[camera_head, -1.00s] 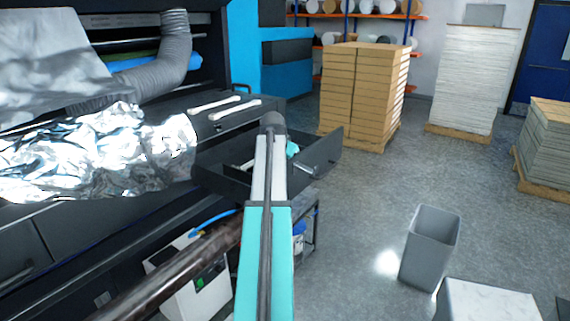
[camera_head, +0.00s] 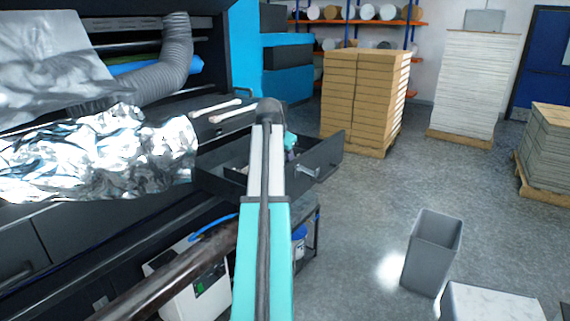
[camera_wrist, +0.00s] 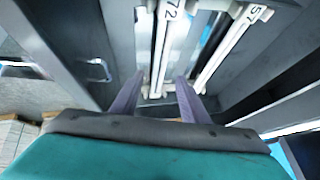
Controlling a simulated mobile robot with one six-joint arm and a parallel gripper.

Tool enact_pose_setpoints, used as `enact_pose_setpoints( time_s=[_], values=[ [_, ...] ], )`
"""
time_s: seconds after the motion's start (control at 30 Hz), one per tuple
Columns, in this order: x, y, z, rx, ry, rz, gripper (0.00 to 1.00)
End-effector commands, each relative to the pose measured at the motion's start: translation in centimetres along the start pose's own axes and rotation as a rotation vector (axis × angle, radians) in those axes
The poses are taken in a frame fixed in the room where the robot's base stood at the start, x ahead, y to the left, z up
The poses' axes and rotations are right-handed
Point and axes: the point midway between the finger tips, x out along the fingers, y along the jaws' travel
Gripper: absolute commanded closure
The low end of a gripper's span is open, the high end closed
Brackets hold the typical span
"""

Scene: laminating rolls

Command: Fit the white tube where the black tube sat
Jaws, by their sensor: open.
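I cannot tell the gap in height. In the head view two white bars (camera_head: 215,105) lie on the dark machine top, left of the open drawer (camera_head: 322,155). My arm hides most of the gripper there. I cannot make out a black tube in either view.
The open drawer juts out from the machine, with a metal handle (camera_wrist: 98,69). Crumpled silver foil (camera_head: 100,155) hangs at the left. A grey bin (camera_head: 432,250) stands on open floor at the right. Stacked boxes (camera_head: 362,95) stand behind.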

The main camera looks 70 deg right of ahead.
Motion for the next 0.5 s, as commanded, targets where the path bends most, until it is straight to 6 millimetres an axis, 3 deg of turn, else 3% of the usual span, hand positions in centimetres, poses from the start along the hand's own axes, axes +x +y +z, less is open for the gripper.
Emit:
enact_pose_setpoints(
  time_s=[0.2,0.5],
  values=[
    [-2.7,0.0,0.1,-0.001,0.001,-0.001,0.59],
    [-5.1,0.0,0.0,-0.001,0.0,0.0,0.59]
  ],
)
